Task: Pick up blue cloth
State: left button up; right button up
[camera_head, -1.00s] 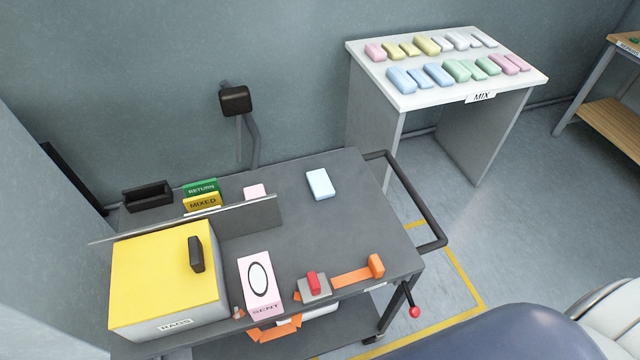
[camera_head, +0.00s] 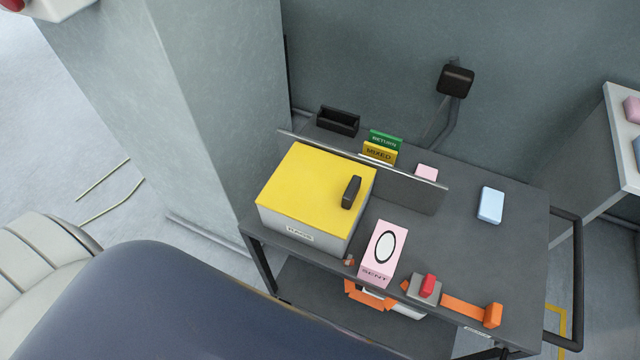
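I cannot make out a blue cloth in the head view. A light blue block (camera_head: 491,205) lies on the right part of the dark grey cart top (camera_head: 470,250); it looks like a solid bar rather than a cloth. A white box with a yellow lid (camera_head: 318,190) and a black handle (camera_head: 351,192) stands shut at the cart's left end, so its inside is hidden. A label on its front seems to read RAGS. Neither of my grippers shows in this view.
The cart also holds a pink SENT box (camera_head: 383,252), a red-topped grey block (camera_head: 426,286), an orange strap (camera_head: 470,308), MIXED (camera_head: 378,152) and RETURN signs, a pink block (camera_head: 427,172) and a black tray (camera_head: 338,121). A white table (camera_head: 618,120) stands at right.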

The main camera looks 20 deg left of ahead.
aim_at(490, 207)
jog(key=l+z, duration=0.4)
jog(key=l, duration=0.15)
jog(key=l+z, duration=0.45)
jog(key=l, duration=0.15)
jog(key=k, duration=0.05)
